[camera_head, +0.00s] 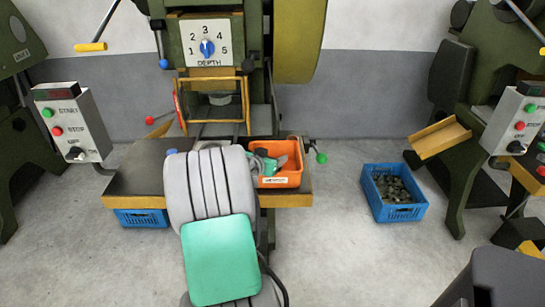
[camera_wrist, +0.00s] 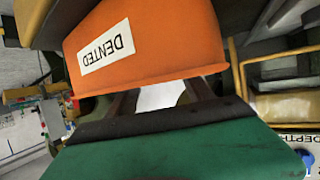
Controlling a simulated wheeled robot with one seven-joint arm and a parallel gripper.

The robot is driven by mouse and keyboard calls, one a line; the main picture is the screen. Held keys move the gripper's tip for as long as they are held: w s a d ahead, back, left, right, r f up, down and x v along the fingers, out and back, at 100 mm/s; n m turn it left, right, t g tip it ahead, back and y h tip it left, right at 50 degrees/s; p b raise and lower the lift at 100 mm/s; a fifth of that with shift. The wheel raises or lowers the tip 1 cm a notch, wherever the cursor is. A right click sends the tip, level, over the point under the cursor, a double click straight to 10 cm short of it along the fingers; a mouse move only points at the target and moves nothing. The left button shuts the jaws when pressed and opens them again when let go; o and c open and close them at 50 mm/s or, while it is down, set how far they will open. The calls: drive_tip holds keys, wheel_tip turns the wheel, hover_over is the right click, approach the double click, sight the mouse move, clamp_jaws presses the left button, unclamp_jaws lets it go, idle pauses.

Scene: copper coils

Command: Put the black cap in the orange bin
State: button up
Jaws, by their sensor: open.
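The orange bin (camera_head: 282,180) stands on the dark table of the middle machine, its label facing me. In the wrist view the bin (camera_wrist: 190,45) is upside down with a "DENTED" label. My gripper (camera_wrist: 163,92) is open at the bin's rim. Its two fingers run behind the bin's front wall, so their tips are hidden. In the head view, my arm covers part of the bin's left side, and teal and grey parts show within the bin.
The press with its depth dial (camera_head: 207,47) and yellow guard frame (camera_head: 246,105) rises behind the table (camera_head: 135,178). A blue crate (camera_head: 395,212) of metal pieces sits on the floor at right. Another blue crate (camera_head: 142,218) is under the table. Control boxes stand on both sides.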

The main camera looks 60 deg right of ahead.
drive_tip(key=shift+r+p, duration=0.35)
drive_tip(key=shift+r, duration=0.05)
drive_tip(key=shift+r+p, duration=0.6)
drive_tip(key=shift+p, duration=0.1)
drive_tip(key=f+v, duration=0.1)
drive_tip(key=v, duration=1.1)
drive_tip(key=w+a+f+n+t+y, duration=0.1)
drive_tip(key=w+a+f+n+y, duration=0.2)
drive_tip(key=a, duration=0.5)
drive_tip(key=w+a+n+t+y, duration=0.25)
drive_tip(key=w+a, duration=0.25)
drive_tip(key=a, duration=0.4)
drive_tip(key=w+a+f+n+t+y, duration=0.1)
drive_tip(key=w+a+f+n+y, duration=0.2)
drive_tip(key=a, duration=0.5)
drive_tip(key=s+a+n+g+y, duration=0.1)
drive_tip(key=a+n, duration=0.4)
drive_tip(key=a, duration=0.5)
drive_tip(key=s+a+n+g+y, duration=0.1)
drive_tip(key=s+a+n+y, duration=0.3)
drive_tip(key=a, duration=0.6)
drive_tip(key=shift+s+a+r+n, duration=0.3)
drive_tip(key=shift+s+r+n, duration=0.1)
drive_tip(key=shift+s, duration=0.15)
